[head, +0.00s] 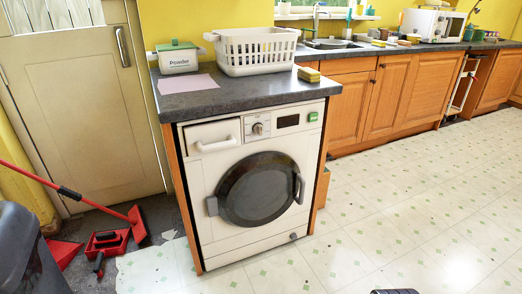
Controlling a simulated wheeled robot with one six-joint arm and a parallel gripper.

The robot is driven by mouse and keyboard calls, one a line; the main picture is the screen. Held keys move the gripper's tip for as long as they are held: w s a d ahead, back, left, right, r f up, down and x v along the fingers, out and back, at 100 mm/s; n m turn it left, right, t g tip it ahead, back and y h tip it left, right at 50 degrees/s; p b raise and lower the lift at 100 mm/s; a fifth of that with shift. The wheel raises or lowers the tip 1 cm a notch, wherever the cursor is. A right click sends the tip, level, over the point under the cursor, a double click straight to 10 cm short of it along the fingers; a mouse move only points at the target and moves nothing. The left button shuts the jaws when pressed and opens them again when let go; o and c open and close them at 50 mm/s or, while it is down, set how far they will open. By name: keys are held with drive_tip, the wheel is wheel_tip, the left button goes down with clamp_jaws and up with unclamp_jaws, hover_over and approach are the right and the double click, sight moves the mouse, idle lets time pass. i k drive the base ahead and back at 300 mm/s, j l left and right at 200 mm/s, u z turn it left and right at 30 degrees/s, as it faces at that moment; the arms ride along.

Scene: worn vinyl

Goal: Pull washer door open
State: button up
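The white washer (218,245) stands under the end of a dark worktop, its front facing me. Its round door (257,188) has dark glass and looks shut, flush with the front. A grey handle (299,189) sits on the door's right edge. A grey hinge-like piece (212,206) sits on its left edge. Above the door are a drawer with a white pull (215,144), a dial (258,128) and a dark display. My gripper is not recognisable in the head view, and nothing touches the washer door.
Open vinyl floor (400,220) lies before and right of the washer. A red broom (137,222), a red dustpan (107,243) and a dark grey bin (30,255) are at left. A white basket (252,55) and a powder box (179,60) stand on the worktop (235,95).

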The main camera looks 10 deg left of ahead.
sight(258, 190)
drive_tip(key=i+j+z, duration=0.1)
drive_tip(key=i+j, duration=0.75)
